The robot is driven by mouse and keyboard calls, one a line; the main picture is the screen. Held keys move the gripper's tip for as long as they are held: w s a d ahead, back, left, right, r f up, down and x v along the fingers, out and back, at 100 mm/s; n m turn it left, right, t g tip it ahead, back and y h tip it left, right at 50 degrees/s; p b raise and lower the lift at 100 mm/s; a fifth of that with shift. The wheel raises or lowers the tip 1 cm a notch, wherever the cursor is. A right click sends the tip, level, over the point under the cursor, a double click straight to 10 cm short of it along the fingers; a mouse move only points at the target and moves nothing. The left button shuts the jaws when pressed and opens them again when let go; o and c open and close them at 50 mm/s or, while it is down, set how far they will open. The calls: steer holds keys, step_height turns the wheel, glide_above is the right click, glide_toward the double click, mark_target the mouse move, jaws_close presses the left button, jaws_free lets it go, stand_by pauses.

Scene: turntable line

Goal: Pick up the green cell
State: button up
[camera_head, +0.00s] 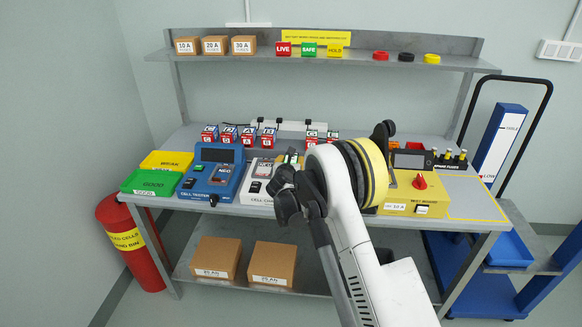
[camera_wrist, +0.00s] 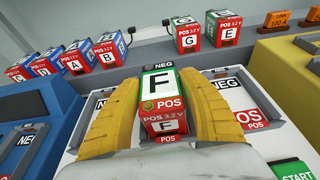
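A green-topped cell marked F (camera_wrist: 162,88), with NEG at its far end and a red POS front, sits between the two yellow fingers of my gripper (camera_wrist: 162,105) in the wrist view. The fingers lie against its left and right sides, so my gripper looks shut on it. In the head view my gripper (camera_head: 287,188) is over the white cell charger (camera_head: 255,188), and the held cell shows only in part. Whether the cell's underside touches the charger is hidden.
Several blue-topped cells (camera_wrist: 77,58) stand behind to the left, and cells G (camera_wrist: 188,37) and E (camera_wrist: 224,30) behind to the right. The blue cell tester (camera_head: 212,180) is left of the charger, the yellow test board (camera_head: 420,190) right. Green (camera_head: 152,183) and yellow (camera_head: 167,161) trays sit at far left.

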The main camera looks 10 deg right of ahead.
steer(key=c, duration=0.8)
steer(key=shift+r, duration=0.1)
